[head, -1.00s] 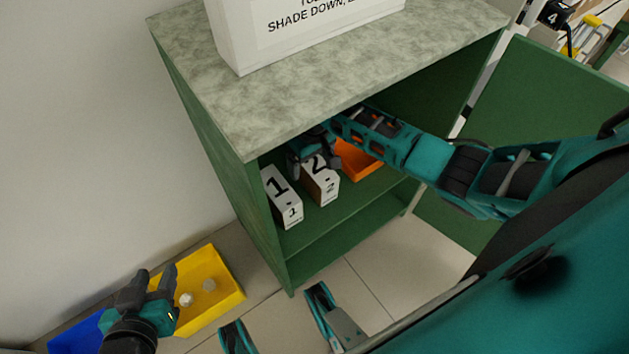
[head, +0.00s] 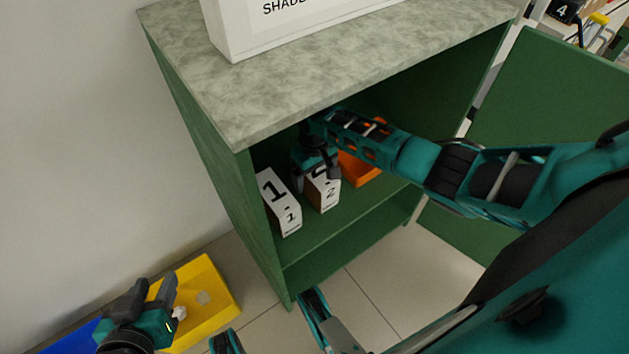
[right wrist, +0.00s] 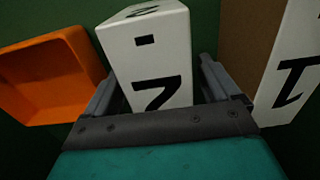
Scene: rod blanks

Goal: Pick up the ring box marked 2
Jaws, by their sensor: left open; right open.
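The white ring box marked 2 (head: 323,190) stands on the upper shelf inside the green cabinet, its top partly hidden by my right gripper. My right gripper (head: 318,180) is open at the box. In the right wrist view the box (right wrist: 150,50) lies between the two open fingers (right wrist: 158,85), with its 2 facing the camera; I cannot tell whether the fingers touch it. The box marked 1 (head: 280,203) stands to its left and also shows at the right of the right wrist view (right wrist: 290,70). My left gripper (head: 158,300) is open and empty, over the yellow bin.
An orange bin (head: 360,170) sits right of box 2 on the shelf. The cabinet top (head: 300,75) hangs above my right arm, and the open door (head: 550,130) is at the right. A yellow bin (head: 222,300) and a blue bin (head: 70,338) are at the lower left.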

